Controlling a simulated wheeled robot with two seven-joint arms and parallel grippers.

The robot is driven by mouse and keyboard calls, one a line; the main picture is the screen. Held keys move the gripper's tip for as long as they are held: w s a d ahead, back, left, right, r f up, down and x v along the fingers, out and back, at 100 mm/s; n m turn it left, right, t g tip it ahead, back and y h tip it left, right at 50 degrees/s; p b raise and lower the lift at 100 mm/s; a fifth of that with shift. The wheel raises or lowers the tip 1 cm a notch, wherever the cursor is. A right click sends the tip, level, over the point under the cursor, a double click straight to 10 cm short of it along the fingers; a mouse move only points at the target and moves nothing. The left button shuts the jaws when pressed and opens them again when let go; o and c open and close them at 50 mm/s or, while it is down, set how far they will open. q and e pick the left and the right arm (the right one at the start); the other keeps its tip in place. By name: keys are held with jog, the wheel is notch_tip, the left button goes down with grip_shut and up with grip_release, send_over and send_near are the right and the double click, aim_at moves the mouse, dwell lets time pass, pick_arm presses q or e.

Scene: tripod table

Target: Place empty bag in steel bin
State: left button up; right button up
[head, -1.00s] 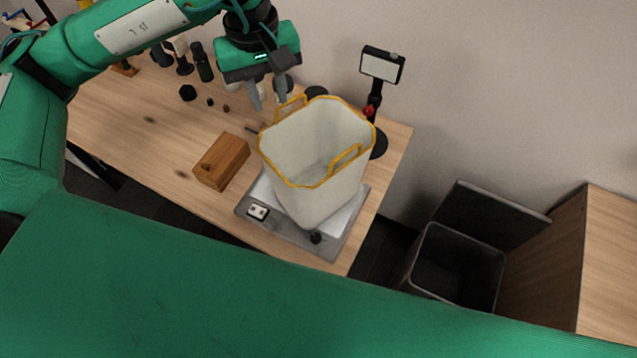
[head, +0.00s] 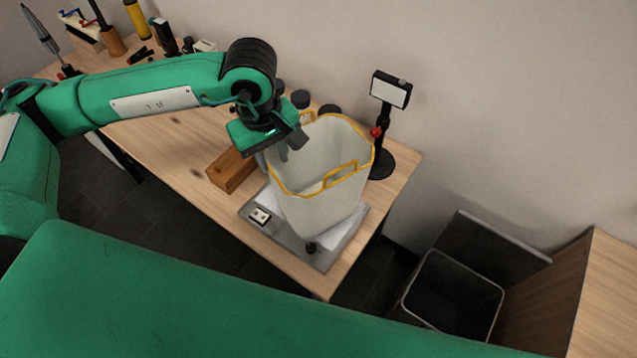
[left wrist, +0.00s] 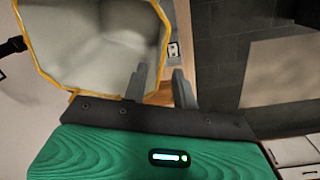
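The bag (head: 322,212) is pale grey-white with an orange rim and handles. It stands upright and open on a scale on the table; no contents show inside. The steel bin (head: 452,294) stands on the floor at the lower right, dark inside with a thin metal rim and its lid raised behind. My left gripper (head: 291,146) is at the bag's left rim, partly over its opening. In the left wrist view, its fingers (left wrist: 160,88) are apart, one in front of the bag (left wrist: 95,45), the other just past its orange edge. Contact cannot be told. My right gripper is out of view.
The grey scale (head: 255,232) lies under the bag. A wooden block (head: 228,172) sits left of it. A black stand with a white screen (head: 390,90) rises behind right. Several tools crowd the table's far left. A wooden cabinet (head: 605,300) borders the bin on the right.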

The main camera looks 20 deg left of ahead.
aim_at(275, 176)
pick_arm(q)
notch_tip(275, 176, down, 4)
jog(key=p, duration=0.3)
jog(key=shift+a+f, duration=0.1)
jog(key=shift+f, duration=0.35)
grip_shut()
